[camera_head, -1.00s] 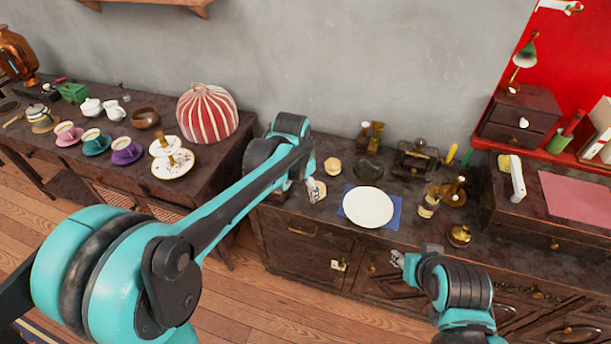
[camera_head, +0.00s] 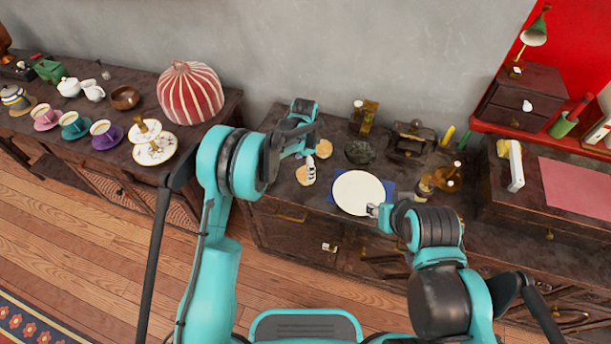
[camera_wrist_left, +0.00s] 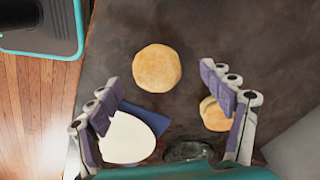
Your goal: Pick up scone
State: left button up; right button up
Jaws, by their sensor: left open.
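Two round golden scones lie on the dark sideboard, left of the white plate (camera_head: 358,193). The nearer scone (camera_head: 303,176) is partly hidden by my left gripper (camera_head: 309,163) in the head view. The farther scone (camera_head: 324,149) lies behind it. In the left wrist view my left gripper (camera_wrist_left: 158,80) is open and empty. One scone (camera_wrist_left: 157,68) shows whole between and just beyond its fingertips. The other scone (camera_wrist_left: 215,115) is partly hidden behind the right-hand finger. My right gripper (camera_head: 374,210) is over the plate's front right edge; its jaw state is too small to tell.
The plate stands on a blue napkin (camera_wrist_left: 152,117). A dark bowl (camera_head: 359,152) is behind it, with brass pieces to the right. A tiered cake stand (camera_head: 155,150) and cups (camera_head: 103,133) stand on the left table. The sideboard's front left part is bare.

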pick_arm(q)
jog(key=f, duration=0.1)
jog(key=f+b, duration=0.1)
jog(key=f, duration=0.2)
jog(key=shift+s+d+f+b, duration=0.1)
jog(key=shift+d+f+b, duration=0.1)
jog(key=shift+d+b, duration=0.15)
jog(key=shift+r, duration=0.1)
jog(key=shift+c, duration=0.4)
jog(key=c, duration=1.2)
